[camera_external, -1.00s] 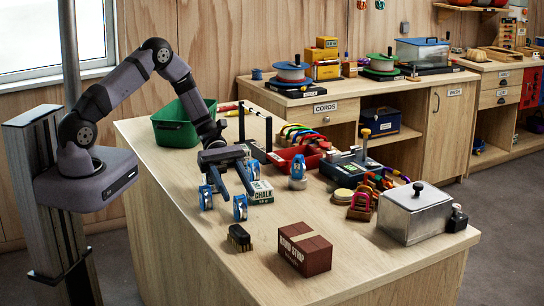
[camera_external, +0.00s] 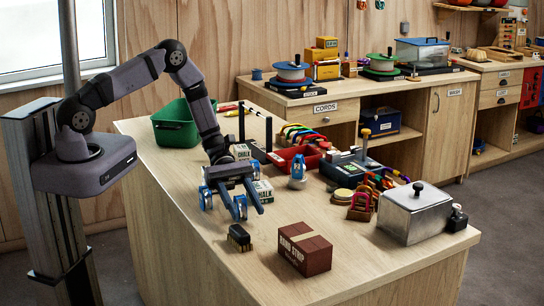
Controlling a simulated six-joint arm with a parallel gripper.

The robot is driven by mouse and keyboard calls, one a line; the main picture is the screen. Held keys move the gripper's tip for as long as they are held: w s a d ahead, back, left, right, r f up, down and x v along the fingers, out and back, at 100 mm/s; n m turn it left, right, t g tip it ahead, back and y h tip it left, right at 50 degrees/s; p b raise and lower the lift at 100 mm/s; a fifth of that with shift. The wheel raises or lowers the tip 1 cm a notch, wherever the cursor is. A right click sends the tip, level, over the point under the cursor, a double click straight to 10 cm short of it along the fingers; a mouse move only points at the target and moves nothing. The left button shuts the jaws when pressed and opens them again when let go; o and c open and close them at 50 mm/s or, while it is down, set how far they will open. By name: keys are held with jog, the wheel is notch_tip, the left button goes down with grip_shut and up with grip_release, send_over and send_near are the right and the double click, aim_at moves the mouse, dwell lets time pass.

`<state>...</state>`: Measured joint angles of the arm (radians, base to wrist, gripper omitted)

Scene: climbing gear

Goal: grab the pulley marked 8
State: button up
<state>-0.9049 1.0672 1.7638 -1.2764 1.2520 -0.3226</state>
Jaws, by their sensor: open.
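A third blue pulley (camera_external: 297,179) stands further right, near the red tray. The marks on the pulleys are too small to read, so I cannot tell which bears the 8. My gripper is open, low over the bench, fingers pointing toward the front right. It hides part of the bench behind it.
A black brush (camera_external: 239,238) and a brown box (camera_external: 305,250) are in front. A red tray (camera_external: 284,162), carabiners and a metal box (camera_external: 414,216) are right. A green bin (camera_external: 174,128) stands behind left.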

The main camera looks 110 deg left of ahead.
jog(key=shift+w+d+f, duration=0.2)
jog(key=shift+w+d, duration=0.05)
jog(key=shift+d, duration=0.05)
grip_shut()
jog(key=c, duration=1.2)
grip_release()
jog(key=shift+o, duration=0.2)
jog(key=shift+r, duration=0.2)
notch_tip(320, 180, up, 10)
jog(key=b, duration=0.3)
jog(key=shift+f, duration=0.2)
